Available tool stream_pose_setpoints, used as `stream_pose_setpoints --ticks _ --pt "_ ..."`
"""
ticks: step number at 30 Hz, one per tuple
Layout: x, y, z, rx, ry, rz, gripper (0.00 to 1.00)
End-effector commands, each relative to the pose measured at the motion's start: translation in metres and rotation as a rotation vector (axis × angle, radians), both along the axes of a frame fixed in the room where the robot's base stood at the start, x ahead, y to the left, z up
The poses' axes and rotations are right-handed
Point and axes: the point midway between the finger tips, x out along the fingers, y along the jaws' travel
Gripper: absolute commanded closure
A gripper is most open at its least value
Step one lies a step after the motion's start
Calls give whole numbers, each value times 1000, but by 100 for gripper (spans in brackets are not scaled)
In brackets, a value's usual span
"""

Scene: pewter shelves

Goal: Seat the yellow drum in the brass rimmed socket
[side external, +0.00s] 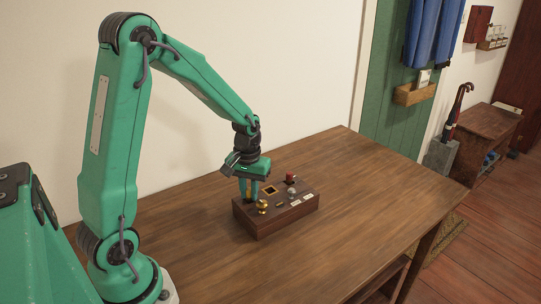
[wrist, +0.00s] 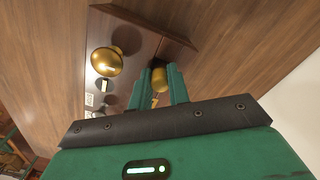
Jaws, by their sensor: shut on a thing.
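My gripper (side external: 249,193) is shut on the yellow drum (wrist: 159,80), with one green finger on each side of it. In the side external view only a sliver of the drum shows between the fingers, at the left part of a dark wooden block. The drum's lower end is hidden in the side external view.
The wooden block (side external: 277,220) stands on a brown table (side external: 370,205). A round brass knob (side external: 262,206) rises close beside my fingers and also shows in the wrist view (wrist: 107,62). A red-topped piece (side external: 290,178) and a grey knob (side external: 292,193) stand farther right. The table's right side is clear.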

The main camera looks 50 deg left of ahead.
Motion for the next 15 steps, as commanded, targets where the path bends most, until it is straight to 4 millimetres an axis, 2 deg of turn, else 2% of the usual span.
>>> stream_pose_setpoints --ticks 7,12,15 --pt "1 0 17 2 -4 0 100" --pt "1 0 42 1 -5 0 100" --pt "-4 -19 51 1 -3 -6 100"
